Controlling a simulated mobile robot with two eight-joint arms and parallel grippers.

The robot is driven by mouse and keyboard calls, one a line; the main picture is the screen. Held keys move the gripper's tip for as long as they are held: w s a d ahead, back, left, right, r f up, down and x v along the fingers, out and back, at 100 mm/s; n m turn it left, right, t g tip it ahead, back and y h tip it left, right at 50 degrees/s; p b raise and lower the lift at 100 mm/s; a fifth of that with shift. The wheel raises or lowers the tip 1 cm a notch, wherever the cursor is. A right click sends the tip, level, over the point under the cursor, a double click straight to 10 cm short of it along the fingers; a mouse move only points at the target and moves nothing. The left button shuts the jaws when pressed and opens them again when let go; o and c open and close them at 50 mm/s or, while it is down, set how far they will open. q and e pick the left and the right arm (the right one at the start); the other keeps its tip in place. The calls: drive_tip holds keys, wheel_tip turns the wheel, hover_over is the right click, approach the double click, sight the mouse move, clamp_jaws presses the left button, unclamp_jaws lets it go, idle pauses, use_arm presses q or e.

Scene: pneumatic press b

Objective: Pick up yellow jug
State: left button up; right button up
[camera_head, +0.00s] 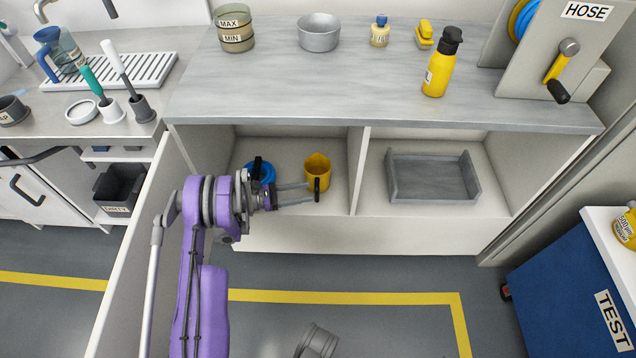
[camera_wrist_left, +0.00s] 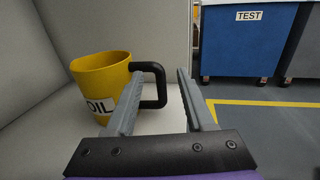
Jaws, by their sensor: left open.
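The yellow jug (camera_head: 318,170) stands upright in the left compartment of the open cabinet under the counter. Its black handle (camera_head: 317,190) faces the front. In the left wrist view, the yellow jug (camera_wrist_left: 98,82) carries an "OIL" label, and its handle (camera_wrist_left: 159,82) shows between the finger lines of my open left gripper (camera_wrist_left: 160,74). In the head view, my left gripper (camera_head: 312,192) reaches in from the left, with its fingertips close to the handle. I cannot tell whether they touch it.
A blue item (camera_head: 264,170) sits left of the jug, partly hidden by my gripper. A divider (camera_head: 359,172) separates the right compartment, which holds a grey tray (camera_head: 433,190). The countertop (camera_head: 330,90) lies above. An open cabinet door (camera_head: 134,245) stands left of my arm.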

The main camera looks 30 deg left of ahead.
use_arm(q)
wheel_tip(320, 180, down, 4)
drive_tip(key=shift+r+b, duration=0.1)
drive_tip(key=shift+b, duration=0.25)
drive_tip(key=shift+w+d+f, duration=0.15)
drive_tip(key=shift+f, duration=0.2)
drive_tip(key=shift+w+d+r, duration=0.1)
drive_tip(key=shift+w+d, duration=0.3)
drive_tip(key=shift+d, duration=0.05)
drive_tip(key=b+x, duration=0.1)
drive_tip(key=x, duration=0.5)
drive_tip(key=shift+b, duration=0.35)
clamp_jaws()
